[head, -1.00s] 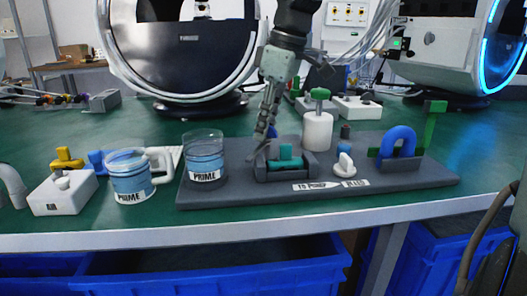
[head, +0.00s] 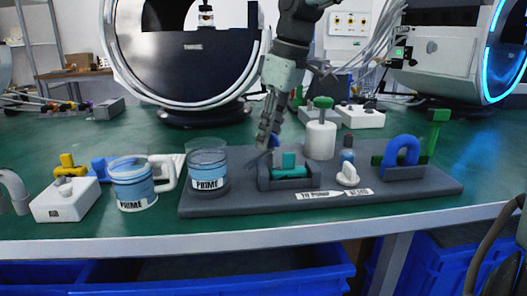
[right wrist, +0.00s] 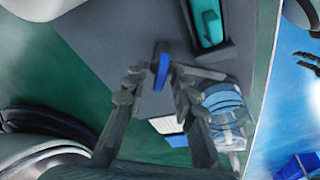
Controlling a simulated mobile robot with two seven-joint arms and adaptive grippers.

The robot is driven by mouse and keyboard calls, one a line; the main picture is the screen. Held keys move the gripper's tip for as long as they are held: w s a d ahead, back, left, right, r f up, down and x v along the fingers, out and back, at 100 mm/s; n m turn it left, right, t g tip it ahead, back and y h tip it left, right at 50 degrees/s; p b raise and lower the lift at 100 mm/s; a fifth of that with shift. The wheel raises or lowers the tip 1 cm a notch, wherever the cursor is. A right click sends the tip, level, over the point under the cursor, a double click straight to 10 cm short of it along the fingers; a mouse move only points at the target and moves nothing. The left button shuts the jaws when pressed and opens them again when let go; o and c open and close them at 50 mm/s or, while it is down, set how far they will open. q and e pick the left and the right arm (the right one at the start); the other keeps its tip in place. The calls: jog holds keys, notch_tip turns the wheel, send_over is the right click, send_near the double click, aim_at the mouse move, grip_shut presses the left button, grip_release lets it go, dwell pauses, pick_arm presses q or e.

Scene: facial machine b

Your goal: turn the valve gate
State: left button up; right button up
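A grey board (head: 420,184) on the bench carries several valve-like fittings. One is a thin upright blue handle (right wrist: 160,68), mostly hidden behind my right fingers in the head view. Beside it a teal block (head: 289,170) sits in a dark grey holder. Further right stand a white cylinder with a green top (head: 320,138), a white knob (head: 347,174) and a blue arch (head: 402,150) with green parts. I cannot tell which is the valve gate. My right gripper (right wrist: 157,84) is open, its fingers on both sides of the blue handle; contact is unclear. My left gripper is not in view.
A PRIME cup (head: 207,170) stands on the board's left end; another PRIME mug (head: 132,185) stands left of it. A white box (head: 66,200) with a yellow handle is further left. A large ring-shaped machine (head: 185,75) stands behind. Blue bins (head: 200,275) are below the bench.

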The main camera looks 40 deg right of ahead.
jog(key=shift+r, duration=0.1)
notch_tip(320, 180, up, 5)
jog(key=p, duration=0.4)
dwell(0.4)
